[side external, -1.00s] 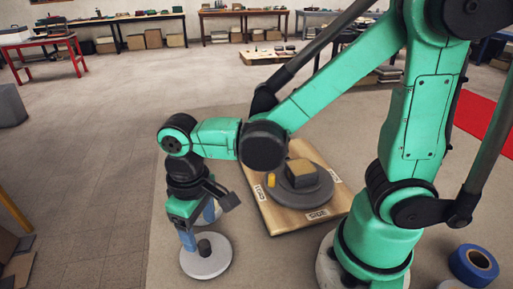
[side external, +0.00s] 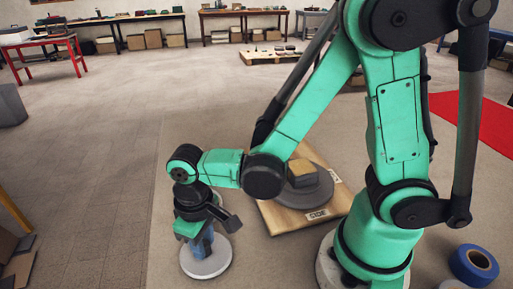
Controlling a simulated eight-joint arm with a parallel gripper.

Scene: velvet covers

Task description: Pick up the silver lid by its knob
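The silver lid (side external: 207,267) is a flat round disc lying on the floor mat at the lower left of the side external view. Its dark knob, visible earlier, is now hidden behind my fingers. My gripper (side external: 203,250) points down over the middle of the lid, with its blue fingers low at the knob's place. The fingers overlap in this view, so I cannot tell whether they are around the knob, touching it or apart from it.
A wooden board (side external: 283,219) with "SIDE" labels carries a grey round disc (side external: 318,194) with a box (side external: 302,172) on it, partly behind my arm. A blue tape roll (side external: 474,265) lies at the lower right. The mat between lid and board is clear.

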